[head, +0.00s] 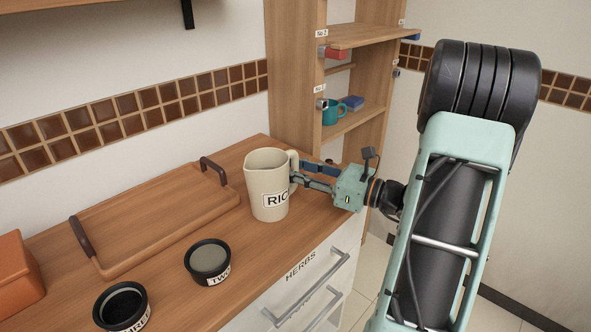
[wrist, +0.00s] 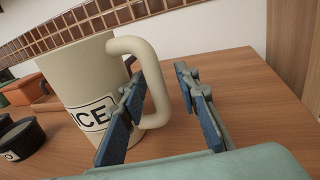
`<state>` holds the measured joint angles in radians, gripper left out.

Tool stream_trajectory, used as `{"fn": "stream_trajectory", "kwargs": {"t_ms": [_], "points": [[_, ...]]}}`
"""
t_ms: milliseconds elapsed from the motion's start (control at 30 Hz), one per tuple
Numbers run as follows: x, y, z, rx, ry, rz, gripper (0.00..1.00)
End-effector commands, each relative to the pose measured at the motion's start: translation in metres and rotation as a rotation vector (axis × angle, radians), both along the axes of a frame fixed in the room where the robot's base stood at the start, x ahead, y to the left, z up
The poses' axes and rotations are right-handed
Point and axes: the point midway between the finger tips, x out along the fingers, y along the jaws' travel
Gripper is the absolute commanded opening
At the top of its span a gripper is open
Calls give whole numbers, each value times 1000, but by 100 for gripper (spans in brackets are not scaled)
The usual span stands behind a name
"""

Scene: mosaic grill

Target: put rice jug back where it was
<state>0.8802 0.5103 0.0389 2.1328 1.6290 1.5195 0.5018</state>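The cream rice jug (head: 266,170) stands upright on the wooden counter, its handle turned right toward my gripper. Its label, partly cut off, reads "RIC" in the head view; the jug also shows at left in the wrist view (wrist: 78,75). My gripper (head: 300,174) is at the handle side of the jug. In the wrist view my gripper (wrist: 160,85) has its fingers apart, with the jug handle (wrist: 158,80) between them. The left finger lies between handle and jug body; a gap shows between the handle and the right finger.
Two dark round containers, labelled TWO (head: 208,261) and THREE (head: 121,306), stand at front left. An orange box (head: 15,270) is far left. A shelf unit (head: 295,75) holding a teal mug (head: 334,113) stands behind right.

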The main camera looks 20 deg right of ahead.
Motion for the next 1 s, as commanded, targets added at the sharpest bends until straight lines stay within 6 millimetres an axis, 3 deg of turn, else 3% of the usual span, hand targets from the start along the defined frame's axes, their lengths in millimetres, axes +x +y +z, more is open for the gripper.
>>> {"fn": "stream_trajectory", "kwargs": {"t_ms": [167,600,1000], "points": [[-17,-14,2,0,0,-3,30],[-85,-66,2,-1,-1,-3,30],[-96,-73,1,1,-1,0,30]]}}
